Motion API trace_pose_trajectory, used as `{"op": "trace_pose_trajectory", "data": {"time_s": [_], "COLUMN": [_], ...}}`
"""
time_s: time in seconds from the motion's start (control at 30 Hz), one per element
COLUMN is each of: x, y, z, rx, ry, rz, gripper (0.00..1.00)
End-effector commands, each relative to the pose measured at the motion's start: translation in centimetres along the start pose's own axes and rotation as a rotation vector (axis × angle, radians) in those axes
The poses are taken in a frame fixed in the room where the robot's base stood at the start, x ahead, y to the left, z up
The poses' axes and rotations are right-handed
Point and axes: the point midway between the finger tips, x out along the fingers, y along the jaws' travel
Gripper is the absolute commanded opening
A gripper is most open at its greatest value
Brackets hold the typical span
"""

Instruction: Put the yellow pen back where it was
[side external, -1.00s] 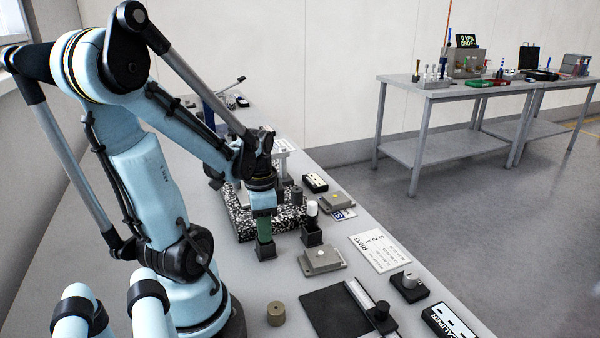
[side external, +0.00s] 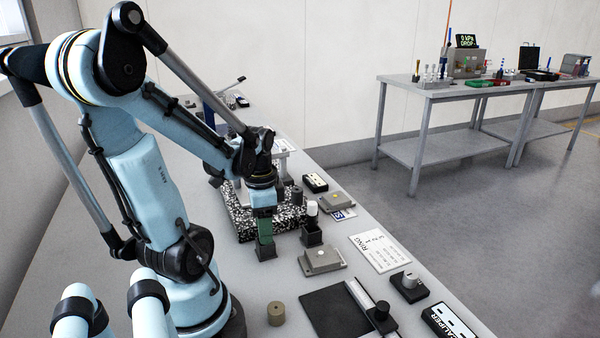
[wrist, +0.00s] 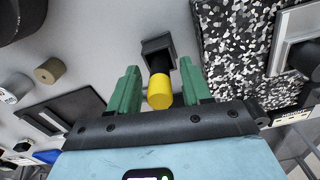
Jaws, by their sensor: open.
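The yellow pen (wrist: 160,92) stands in a small black square holder (wrist: 156,46) in the wrist view, its yellow end towards the camera. My gripper (wrist: 158,68) is open, with one green finger on each side of the pen and a visible gap to both. In the side external view my gripper (side external: 265,238) points down just above the black holder (side external: 266,253). There the fingers hide the pen. How deep the pen sits in the holder cannot be told.
A second black holder (side external: 312,238) with a white-topped item stands just to the right. A speckled black-and-white block (side external: 240,225) lies close behind. A grey fixture (side external: 321,260), a dark plate (side external: 335,312) and a brown cylinder (side external: 276,313) are nearer the camera.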

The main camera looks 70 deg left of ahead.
Motion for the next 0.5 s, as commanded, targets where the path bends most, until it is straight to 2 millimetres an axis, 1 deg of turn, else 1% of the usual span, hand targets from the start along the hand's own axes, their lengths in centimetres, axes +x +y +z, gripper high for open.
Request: {"op": "trace_pose_trajectory", "data": {"time_s": [0.27, 0.5], "x": [-2.9, -5.9], "y": [0.1, 0.1], "z": [0.1, 0.1], "rx": [0.000, 0.000], "ry": [0.000, 0.000], "rz": [0.000, 0.000], "gripper": [0.49, 0.49]}}
